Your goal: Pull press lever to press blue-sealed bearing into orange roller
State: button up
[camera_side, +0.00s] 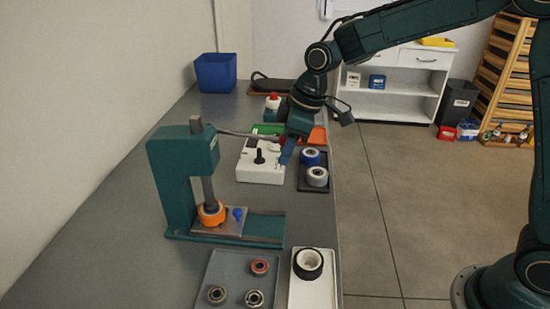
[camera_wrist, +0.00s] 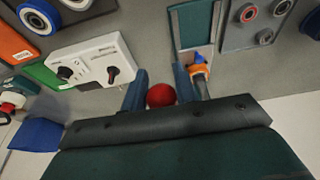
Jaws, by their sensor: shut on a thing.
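The green press (camera_side: 178,175) stands on the bench, with its lever (camera_side: 245,133) reaching right from the top to my gripper (camera_side: 284,148). In the wrist view the lever's red ball knob (camera_wrist: 161,95) sits between the two fingers of my gripper (camera_wrist: 163,88), which is shut on it. The orange roller (camera_side: 211,214) rests on the press's base plate under the ram (camera_side: 208,189). It also shows partly in the wrist view (camera_wrist: 201,70), beside the right finger. The blue-sealed bearing cannot be made out; the ram covers the roller's middle.
A white control box (camera_side: 257,172) stands right of the press. A dark tray (camera_side: 314,186) holds a blue-rimmed and a pale roller. A grey tray (camera_side: 235,270) with several bearings and a white tray (camera_side: 318,292) with a black roller lie in front. A blue bin (camera_side: 216,74) stands behind.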

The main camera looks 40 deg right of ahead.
jog(key=shift+w+a+r, duration=0.1)
jog(key=shift+r, duration=2.5)
jog(key=shift+r, duration=0.15)
jog(key=shift+w+a+r, duration=0.2)
jog(key=shift+r, duration=0.5)
jog(key=shift+w+a+r, duration=0.15)
jog(key=shift+r, duration=0.5)
jog(key=shift+w+a+r, duration=0.2)
jog(key=shift+r, duration=0.5)
jog(key=o, duration=1)
jog(key=v, duration=0.7)
